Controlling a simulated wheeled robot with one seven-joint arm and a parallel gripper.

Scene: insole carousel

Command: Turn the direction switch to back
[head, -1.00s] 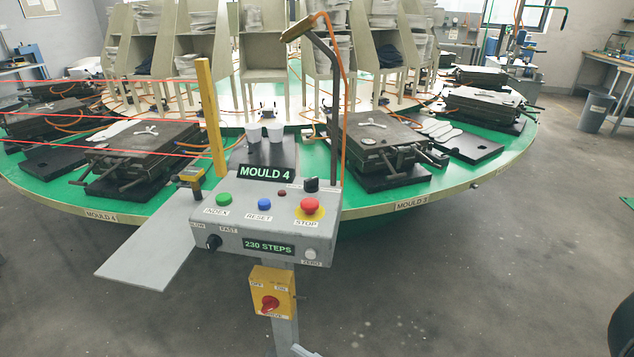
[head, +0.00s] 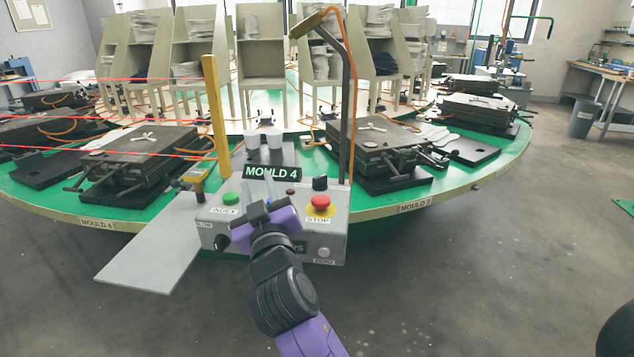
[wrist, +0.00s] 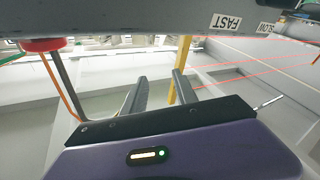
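The direction switch looks to be the black knob (head: 320,183) at the back right of the grey control box (head: 215,213), just behind the red STOP button (head: 320,203). Its label is too small to read and I cannot tell its setting. My gripper (head: 256,190) is over the left-middle part of the box, left of the knob and apart from it. In the wrist view its two dark fingers (wrist: 160,92) stand apart with nothing between them. My gripper and arm hide the blue RESET button and much of the step display.
The green INDEX button (head: 230,199) and the black speed knob (head: 222,242) are at the box's left. The MOULD 4 display (head: 273,172) stands behind. A post with an orange cable (head: 349,90) rises behind the switch. A yellow post (head: 215,115) stands at left.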

